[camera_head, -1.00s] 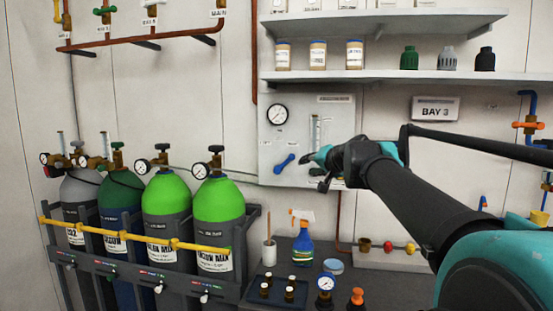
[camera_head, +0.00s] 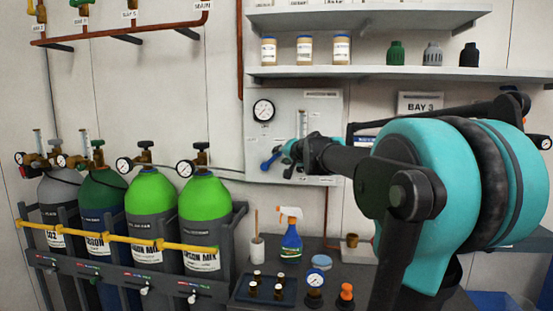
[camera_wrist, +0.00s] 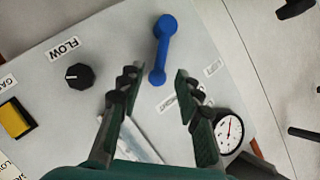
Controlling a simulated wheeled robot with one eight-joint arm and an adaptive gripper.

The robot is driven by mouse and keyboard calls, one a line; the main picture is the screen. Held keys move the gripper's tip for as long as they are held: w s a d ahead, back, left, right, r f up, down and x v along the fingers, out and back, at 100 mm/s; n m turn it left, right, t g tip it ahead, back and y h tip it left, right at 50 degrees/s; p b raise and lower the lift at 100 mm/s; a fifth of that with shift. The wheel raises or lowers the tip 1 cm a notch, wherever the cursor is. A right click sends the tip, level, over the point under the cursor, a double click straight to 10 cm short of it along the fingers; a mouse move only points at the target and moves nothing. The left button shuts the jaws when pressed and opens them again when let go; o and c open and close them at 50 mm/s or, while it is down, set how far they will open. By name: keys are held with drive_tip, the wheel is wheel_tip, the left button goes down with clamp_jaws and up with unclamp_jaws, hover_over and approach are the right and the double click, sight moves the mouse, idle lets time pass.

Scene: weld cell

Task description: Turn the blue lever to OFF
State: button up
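The blue lever (camera_head: 268,163) is on the grey wall panel (camera_head: 325,107), below and slightly right of a round gauge. It tilts up to the right in the head view, its upper end close to my gripper. In the wrist view the blue lever (camera_wrist: 161,50) has a wide end at the top and a narrower end lower down. My gripper (camera_wrist: 156,76) is open, its fingers on either side of the lever's lower end in the picture. I cannot tell whether they touch it. My gripper (camera_head: 287,152) partly covers the panel. No OFF mark is readable.
A black knob (camera_wrist: 79,76) labelled FLOW, a yellow-and-black block (camera_wrist: 15,118) and the gauge (camera_wrist: 228,130) surround the lever. Gas cylinders (camera_head: 205,208) stand at left. A spray bottle (camera_head: 291,238) and small parts occupy the bench below; shelves (camera_head: 370,73) hang above.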

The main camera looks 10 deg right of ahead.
sight(275, 157)
drive_tip(key=shift+x, duration=2.25)
drive_tip(key=shift+c, duration=0.5)
clamp_jaws()
